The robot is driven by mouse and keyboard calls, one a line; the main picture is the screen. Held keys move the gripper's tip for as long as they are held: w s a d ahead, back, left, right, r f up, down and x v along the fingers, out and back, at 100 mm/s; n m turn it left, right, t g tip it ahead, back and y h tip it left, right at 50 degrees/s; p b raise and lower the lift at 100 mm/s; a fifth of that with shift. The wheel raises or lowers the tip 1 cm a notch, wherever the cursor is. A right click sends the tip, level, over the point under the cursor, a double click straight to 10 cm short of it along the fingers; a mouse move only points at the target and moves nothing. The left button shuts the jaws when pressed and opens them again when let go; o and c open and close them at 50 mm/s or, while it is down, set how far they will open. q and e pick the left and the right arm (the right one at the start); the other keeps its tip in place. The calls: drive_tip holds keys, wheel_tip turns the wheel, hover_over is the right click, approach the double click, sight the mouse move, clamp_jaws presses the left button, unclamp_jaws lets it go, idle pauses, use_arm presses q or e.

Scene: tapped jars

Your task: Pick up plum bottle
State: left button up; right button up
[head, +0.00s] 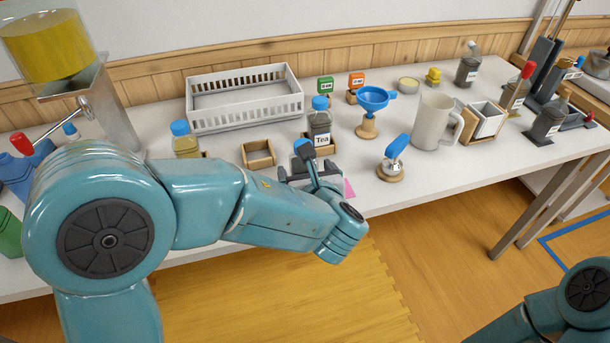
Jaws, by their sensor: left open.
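No bottle shows a readable plum label, so I cannot tell which one is the plum bottle. A grey bottle with a blue cap and a "Tea" label (320,121) stands near the middle of the table. A bottle with yellow contents and a blue cap (186,143) stands to its left. My right gripper is out of view.
A white slotted basket (245,115) stands behind. A small wooden tray (258,154), a blue funnel on a stand (372,99), a blue-handled tool (394,157) and a white pitcher (430,121) are nearby. A yellow dispenser (50,45) stands at left.

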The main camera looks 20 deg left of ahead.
use_arm(q)
drive_tip(key=x, duration=0.5)
drive_tip(key=shift+w+f, duration=0.25)
drive_tip(key=shift+f, duration=0.1)
drive_tip(key=shift+r, duration=0.1)
drive_tip(key=c, duration=1.4)
drive_tip(key=shift+o, duration=0.2)
